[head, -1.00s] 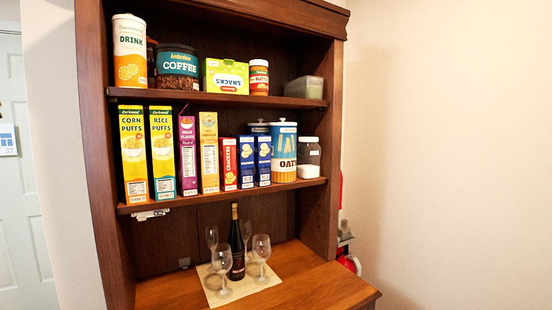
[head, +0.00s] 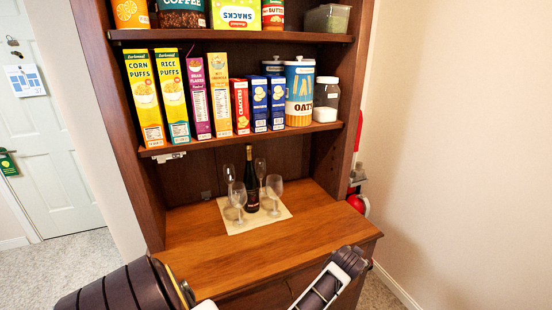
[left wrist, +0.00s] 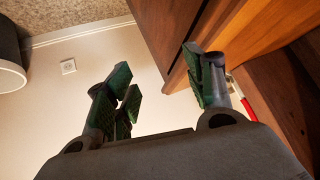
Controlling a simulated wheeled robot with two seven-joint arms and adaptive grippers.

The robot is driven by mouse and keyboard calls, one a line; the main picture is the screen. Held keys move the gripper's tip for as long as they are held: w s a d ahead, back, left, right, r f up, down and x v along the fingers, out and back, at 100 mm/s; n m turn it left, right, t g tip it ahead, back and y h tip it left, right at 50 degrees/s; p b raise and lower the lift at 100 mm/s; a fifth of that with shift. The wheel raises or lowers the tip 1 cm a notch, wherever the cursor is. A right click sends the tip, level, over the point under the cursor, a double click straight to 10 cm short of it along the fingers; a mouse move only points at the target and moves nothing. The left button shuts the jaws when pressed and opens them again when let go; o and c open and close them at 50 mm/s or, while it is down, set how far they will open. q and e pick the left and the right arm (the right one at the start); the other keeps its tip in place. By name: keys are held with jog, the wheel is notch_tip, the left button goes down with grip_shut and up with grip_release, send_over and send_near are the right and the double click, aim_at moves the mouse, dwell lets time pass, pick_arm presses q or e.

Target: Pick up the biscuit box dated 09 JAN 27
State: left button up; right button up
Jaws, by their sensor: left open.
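Two blue boxes with pictures of biscuits on them stand side by side on the middle shelf in the head view, a left one (head: 259,105) and a right one (head: 277,103). Their small date labels are too small to read, so I cannot tell which is dated 09 JAN 27. My left gripper (left wrist: 160,88) is open and empty in the left wrist view, with green-padded fingers spread, near a wooden edge and away from the boxes. My right gripper is not in view.
A red crackers box (head: 241,106) stands left of the blue boxes, and an oats canister (head: 299,92) stands right. The upper shelf (head: 225,37) hangs above. A wine bottle (head: 251,185) and several glasses stand on a mat (head: 236,224) below. The counter front (head: 225,262) is clear.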

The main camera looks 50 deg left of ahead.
pick_arm(q)
jog(key=w+a+r+n+t+y+p, duration=0.15)
jog(key=a+r, duration=0.25)
jog(key=r, duration=0.5)
jog(key=w+a+r+n+y+p, duration=0.15)
jog(key=a+r, duration=0.25)
jog(key=r, duration=0.5)
jog(key=w+a+r+n+t+y+p, duration=0.1)
jog(key=w+a+r+y+p, duration=0.2)
jog(key=r, duration=0.7)
jog(key=s+a+r+n+g+y, duration=0.3)
jog(key=s+a+r+n+y, duration=0.1)
jog(key=r, duration=0.5)
jog(key=s+a+r+n+g+y, duration=0.3)
jog(key=s+a+r+n, duration=0.3)
jog(key=s+a+r, duration=0.2)
notch_tip(320, 180, up, 2)
jog(key=shift+s+a+r+n+y+p, duration=0.1)
jog(key=shift+s+a+n+y+p, duration=0.3)
jog(key=shift+a+y, duration=0.4)
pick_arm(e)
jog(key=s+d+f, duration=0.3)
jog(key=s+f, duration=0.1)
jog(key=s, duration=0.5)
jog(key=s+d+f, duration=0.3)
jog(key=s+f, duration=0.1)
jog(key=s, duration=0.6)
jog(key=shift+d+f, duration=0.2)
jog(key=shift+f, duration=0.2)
